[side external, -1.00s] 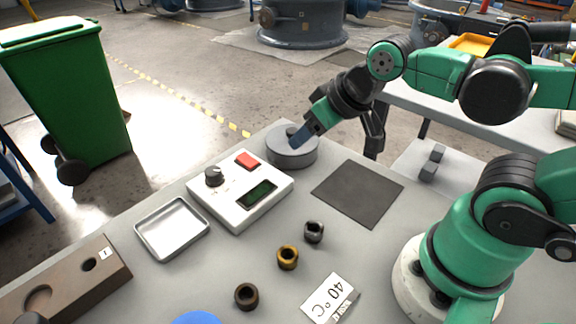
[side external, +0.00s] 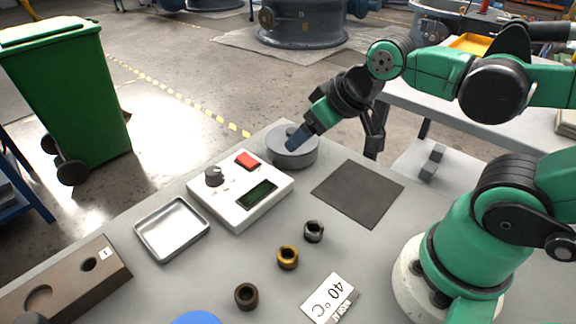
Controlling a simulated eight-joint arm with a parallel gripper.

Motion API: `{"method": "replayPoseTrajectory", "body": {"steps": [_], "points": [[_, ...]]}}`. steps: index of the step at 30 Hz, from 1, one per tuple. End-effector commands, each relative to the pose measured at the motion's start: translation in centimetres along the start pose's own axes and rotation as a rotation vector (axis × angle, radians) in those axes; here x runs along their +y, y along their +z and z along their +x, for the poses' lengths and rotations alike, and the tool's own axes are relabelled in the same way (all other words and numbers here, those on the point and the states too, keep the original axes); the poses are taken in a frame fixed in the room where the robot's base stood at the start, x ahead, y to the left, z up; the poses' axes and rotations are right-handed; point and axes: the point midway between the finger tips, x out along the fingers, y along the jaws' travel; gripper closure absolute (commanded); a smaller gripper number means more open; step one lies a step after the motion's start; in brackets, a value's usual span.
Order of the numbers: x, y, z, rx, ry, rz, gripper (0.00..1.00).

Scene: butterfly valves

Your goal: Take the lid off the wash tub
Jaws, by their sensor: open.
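The wash tub (side external: 294,160) is a round grey tub at the back of the grey table. Its grey lid (side external: 276,142) lies on top, with a small dark knob (side external: 291,130) near the middle.
A white control box (side external: 225,204) with a dial, red button and display stands in front of the tub. A dark mat (side external: 357,193) lies to the right. A metal tray (side external: 172,228), several rings, a brown block (side external: 62,284) and a "40 °C" card (side external: 330,298) lie nearer.

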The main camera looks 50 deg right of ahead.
Motion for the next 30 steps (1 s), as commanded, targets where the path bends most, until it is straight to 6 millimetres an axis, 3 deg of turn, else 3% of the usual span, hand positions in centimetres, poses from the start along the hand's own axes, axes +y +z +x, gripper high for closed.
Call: {"method": "replayPoseTrajectory", "body": {"steps": [8,15,23,30], "points": [[2.3,-2.8,1.1,-0.12,-0.036,-0.166,0.25],[6.7,-5.5,4.7,-0.227,-0.191,-0.429,0.25],[10.7,-5.9,8.3,-0.224,-0.349,-0.637,0.25],[11.0,-5.4,10.1,-0.212,-0.384,-0.687,0.25]]}}
